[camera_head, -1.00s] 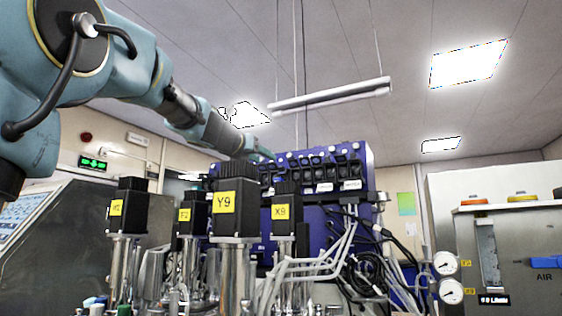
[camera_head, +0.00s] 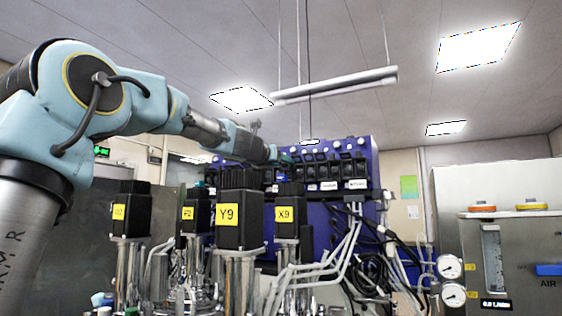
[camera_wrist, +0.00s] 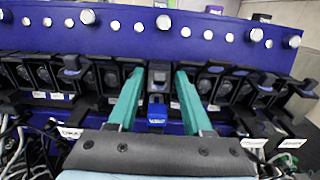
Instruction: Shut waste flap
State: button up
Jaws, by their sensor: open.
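The blue pump panel (camera_head: 325,222) carries a row of black pump heads with flaps, also in the wrist view (camera_wrist: 220,122). My gripper (camera_wrist: 160,76) is open, its teal fingers pointing at the row. Between the fingers is one pump unit (camera_wrist: 159,78) with a grey-black upper part and a blue label (camera_wrist: 157,112) that I cannot read. The fingers are on either side of it; contact cannot be told. I cannot tell which flap is the waste one. In the head view my gripper (camera_head: 287,158) is at the left part of the panel, small and partly hidden.
Black motors on steel vessels, one marked Y9 (camera_head: 240,207), stand in front of the panel below my arm. Grey tubes (camera_head: 335,262) and dark cables hang at its right. A steel gas cabinet (camera_head: 510,225) with gauges stands at the far right. The space above the panel is open.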

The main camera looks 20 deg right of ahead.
grip_shut()
dwell(0.4)
jog(key=shift+f+b, duration=0.3)
jog(key=shift+b, duration=0.65)
jog(key=b, duration=0.4)
jog(key=shift+f+t+h, duration=0.25)
jog(key=shift+t+h, duration=0.05)
jog(key=shift+h, duration=0.1)
jog(key=h+b, duration=0.1)
jog(key=b, duration=0.4)
jog(key=t+h+b, duration=0.1)
jog(key=b, duration=0.5)
jog(key=shift+d+f, duration=0.1)
jog(key=shift+f, duration=0.3)
jog(key=t+b, duration=0.1)
jog(key=b, duration=0.2)
jog(key=shift+r+h, duration=0.1)
jog(key=shift+h, duration=0.2)
